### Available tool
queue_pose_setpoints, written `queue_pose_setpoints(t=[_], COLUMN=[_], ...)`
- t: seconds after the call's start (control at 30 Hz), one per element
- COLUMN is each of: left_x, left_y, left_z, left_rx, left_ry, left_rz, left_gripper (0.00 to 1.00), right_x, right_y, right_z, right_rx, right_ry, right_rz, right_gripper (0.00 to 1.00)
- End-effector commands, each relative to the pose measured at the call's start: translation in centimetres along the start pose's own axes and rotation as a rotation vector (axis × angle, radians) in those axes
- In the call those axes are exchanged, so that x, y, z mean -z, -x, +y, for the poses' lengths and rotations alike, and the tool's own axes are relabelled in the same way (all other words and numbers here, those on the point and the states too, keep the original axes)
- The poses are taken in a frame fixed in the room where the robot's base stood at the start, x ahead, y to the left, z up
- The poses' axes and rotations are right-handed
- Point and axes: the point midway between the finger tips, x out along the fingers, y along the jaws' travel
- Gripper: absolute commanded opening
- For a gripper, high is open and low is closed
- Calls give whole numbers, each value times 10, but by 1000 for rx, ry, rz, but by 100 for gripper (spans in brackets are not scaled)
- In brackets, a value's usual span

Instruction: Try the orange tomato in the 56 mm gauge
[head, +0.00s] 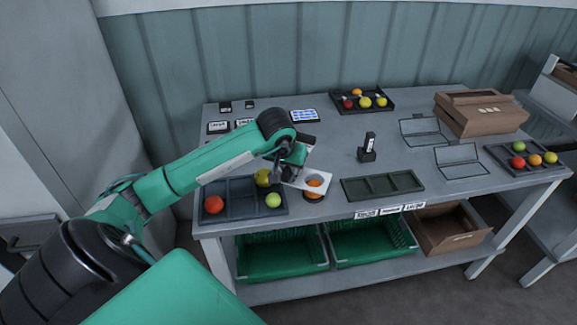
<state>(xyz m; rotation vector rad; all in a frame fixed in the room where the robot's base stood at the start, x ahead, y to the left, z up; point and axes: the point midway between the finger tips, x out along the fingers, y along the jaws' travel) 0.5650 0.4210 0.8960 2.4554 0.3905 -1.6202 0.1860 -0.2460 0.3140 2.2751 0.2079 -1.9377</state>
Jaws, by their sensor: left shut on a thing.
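My left gripper (287,175) is shut on a white gauge plate (322,177) with a round hole, near the table's front edge. The orange tomato (314,182) shows in the hole, and more orange shows just below the plate. The plate seems to be around or just over the tomato; I cannot tell how far the tomato passes through. Any size mark on the plate is too small to read. My right gripper is out of view.
Left of the gauge, a dark divided tray (240,187) holds a red, a yellow and a green tomato. An empty dark tray (382,187) lies to the right. Behind stand a black upright device (368,147), a tomato tray (361,100) and a cardboard box (482,112). Green crates (282,258) sit below.

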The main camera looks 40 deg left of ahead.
Motion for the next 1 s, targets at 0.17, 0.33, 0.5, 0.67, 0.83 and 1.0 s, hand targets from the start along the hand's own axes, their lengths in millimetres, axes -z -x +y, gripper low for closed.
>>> queue_pose_setpoints(t=[0.17, 0.33, 0.5, 0.67, 0.83, 1.0], left_x=[-1, -2, -3, -4, -5, -6], left_y=[-1, -4, -7, -10, -12, -15], left_z=[0, 0, 0, 0, 0, 0], left_rx=[0, 0, 0, 0, 0, 0], left_ry=[0, 0, 0, 0, 0, 0], left_rz=[0, 0, 0, 1, 1, 1], left_gripper=[0, 0, 0, 0, 0, 0], right_x=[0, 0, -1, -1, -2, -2], right_y=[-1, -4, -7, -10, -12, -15], right_z=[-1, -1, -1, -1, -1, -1], right_rx=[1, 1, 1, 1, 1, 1], right_ry=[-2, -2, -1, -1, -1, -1], right_rz=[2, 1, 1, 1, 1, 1], right_gripper=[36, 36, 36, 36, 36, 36])
